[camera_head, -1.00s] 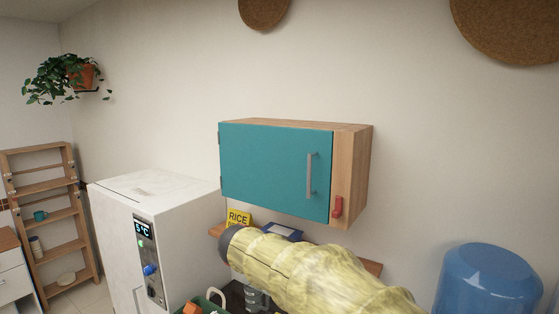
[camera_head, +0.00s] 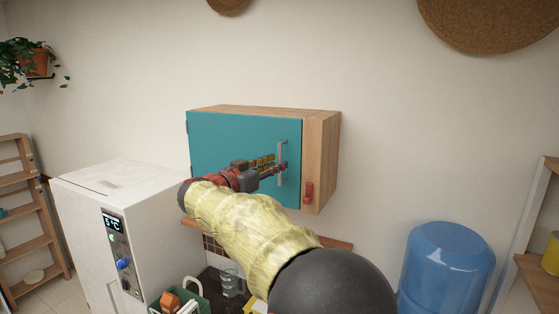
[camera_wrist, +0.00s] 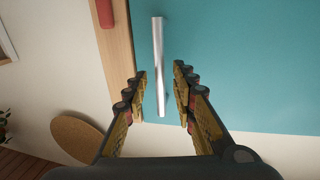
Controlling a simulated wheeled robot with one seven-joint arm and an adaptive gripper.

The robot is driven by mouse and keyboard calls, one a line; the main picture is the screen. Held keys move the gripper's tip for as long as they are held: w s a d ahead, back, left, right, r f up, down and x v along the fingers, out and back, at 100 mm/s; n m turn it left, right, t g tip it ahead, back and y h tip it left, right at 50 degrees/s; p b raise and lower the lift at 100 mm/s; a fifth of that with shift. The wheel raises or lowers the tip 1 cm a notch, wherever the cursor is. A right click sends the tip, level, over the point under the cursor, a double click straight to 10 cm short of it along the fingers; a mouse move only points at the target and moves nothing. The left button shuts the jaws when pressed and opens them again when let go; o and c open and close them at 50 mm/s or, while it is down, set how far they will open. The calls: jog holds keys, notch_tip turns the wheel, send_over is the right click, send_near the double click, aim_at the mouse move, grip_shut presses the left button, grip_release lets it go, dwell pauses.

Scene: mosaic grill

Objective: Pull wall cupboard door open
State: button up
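The wall cupboard (camera_head: 322,150) hangs on the wall and has a teal door (camera_head: 225,135), which is closed. A grey vertical bar handle (camera_head: 282,163) sits near the door's right edge. My gripper (camera_head: 283,165) is in front of the door at the handle. In the wrist view, my gripper (camera_wrist: 160,90) is open. Its two fingers stand on either side of the handle (camera_wrist: 158,60), with a gap visible on both sides. The handle's lower part in that view lies between the fingertips. My arm hides the door's lower left part in the head view.
A red hook-like piece (camera_head: 308,192) is on the cupboard's wooden right part. A white fridge (camera_head: 95,220) stands below left. A blue water bottle (camera_head: 440,265) stands at the lower right. A green basket (camera_head: 190,300) is on the counter below.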

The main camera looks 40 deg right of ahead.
jog(key=shift+w+d+p, duration=0.15)
jog(key=shift+d, duration=0.55)
jog(key=shift+w+d+p, duration=0.1)
jog(key=shift+d+p, duration=0.05)
jog(key=shift+d, duration=0.5)
jog(key=shift+c, duration=0.8)
grip_shut()
